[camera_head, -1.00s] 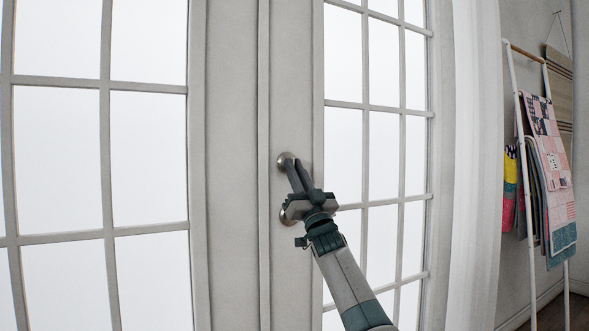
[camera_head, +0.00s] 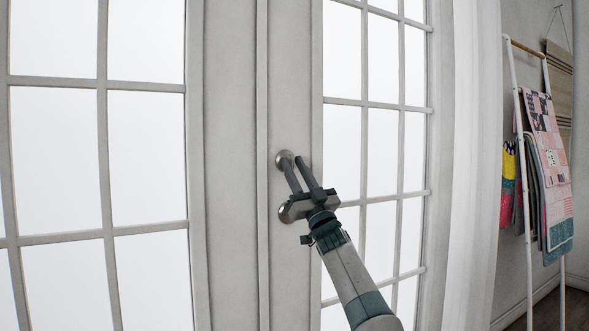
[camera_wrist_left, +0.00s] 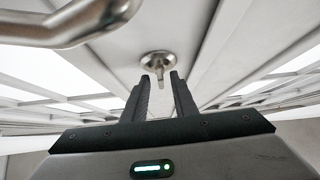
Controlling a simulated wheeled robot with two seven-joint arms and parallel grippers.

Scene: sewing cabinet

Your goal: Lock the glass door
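The glass door (camera_head: 222,170) is white-framed with many panes and looks closed. A round metal lock with a small thumb-turn (camera_wrist_left: 158,66) sits on its middle stile; in the head view the lock plate (camera_head: 282,160) shows behind the fingertips. My left gripper (camera_head: 293,161) is open at the lock. In the left wrist view, its two fingers (camera_wrist_left: 160,79) stand apart with the thumb-turn's tab in the gap near the tips. The tab points toward the gripper. I cannot tell whether either finger touches it. The right gripper is not in view.
A metal door handle (camera_wrist_left: 75,24) crosses the upper left of the left wrist view, close to the gripper. Its round base (camera_head: 286,214) shows below the lock. A white ladder rack (camera_head: 527,190) with hanging fabrics (camera_head: 548,165) stands at the right by the wall.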

